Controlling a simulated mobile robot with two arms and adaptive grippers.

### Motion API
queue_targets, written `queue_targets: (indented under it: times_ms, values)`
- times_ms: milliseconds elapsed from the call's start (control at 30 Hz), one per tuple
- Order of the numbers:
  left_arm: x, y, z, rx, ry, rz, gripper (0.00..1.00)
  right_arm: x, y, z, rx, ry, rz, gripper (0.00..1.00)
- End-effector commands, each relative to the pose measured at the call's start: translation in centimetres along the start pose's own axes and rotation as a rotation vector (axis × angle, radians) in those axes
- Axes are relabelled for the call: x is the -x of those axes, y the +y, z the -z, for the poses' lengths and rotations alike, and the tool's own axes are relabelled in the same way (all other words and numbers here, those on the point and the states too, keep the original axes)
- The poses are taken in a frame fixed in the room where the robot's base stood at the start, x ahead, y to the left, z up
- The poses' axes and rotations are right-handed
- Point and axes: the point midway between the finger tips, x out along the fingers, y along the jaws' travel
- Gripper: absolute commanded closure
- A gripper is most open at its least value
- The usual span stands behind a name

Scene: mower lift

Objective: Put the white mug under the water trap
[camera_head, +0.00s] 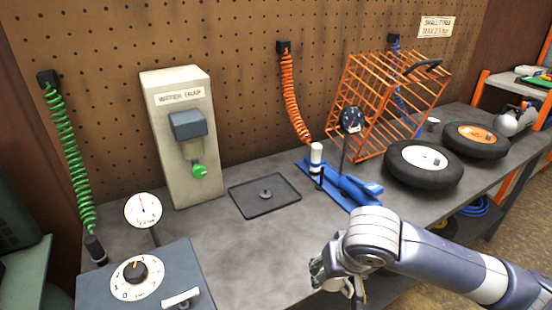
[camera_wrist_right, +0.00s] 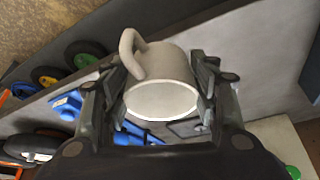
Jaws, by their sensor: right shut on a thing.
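The water trap (camera_head: 180,135) is a tall cream post labelled WATER TRAP on the back left of the bench. It has a grey-blue box (camera_head: 188,124) and a green knob (camera_head: 199,171) below it. My right gripper (camera_head: 330,278) is at the bench's front edge, to the right of the trap and well apart from it. In the wrist view it is shut on the white mug (camera_wrist_right: 165,72), with a finger on each side. The mug's handle (camera_wrist_right: 131,52) points up and left. The mug is mostly hidden in the head view. My left gripper is not in view.
A black square tray (camera_head: 264,210) lies right of the trap. A dial gauge (camera_head: 143,211) and a blue-grey box with a knob (camera_head: 150,280) stand at front left. A blue tool (camera_head: 355,190), orange cage (camera_head: 385,105) and tyres (camera_head: 424,181) are on the right. The middle front is clear.

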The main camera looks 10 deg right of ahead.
Motion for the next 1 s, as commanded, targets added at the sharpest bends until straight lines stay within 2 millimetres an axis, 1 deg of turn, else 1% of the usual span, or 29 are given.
queue_targets:
  times_ms: [33, 100, 200, 300, 1000]
  values:
    - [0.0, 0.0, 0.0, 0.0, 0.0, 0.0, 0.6, 0.9, 0.2, 0.9, 0.01, 0.008, 0.003, 0.7]
    - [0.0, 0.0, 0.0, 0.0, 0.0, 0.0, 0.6, 1.8, 0.3, 1.6, 0.023, 0.005, 0.009, 0.7]
    - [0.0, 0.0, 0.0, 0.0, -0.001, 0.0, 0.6, 2.8, 0.4, 2.4, 0.041, 0.004, 0.017, 0.7]
    - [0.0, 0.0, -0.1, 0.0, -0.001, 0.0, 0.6, 3.4, 0.5, 2.7, 0.05, 0.0, 0.022, 0.7]
    - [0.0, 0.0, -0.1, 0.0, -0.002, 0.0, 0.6, 3.5, 0.5, 2.8, 0.053, -0.001, 0.024, 0.7]
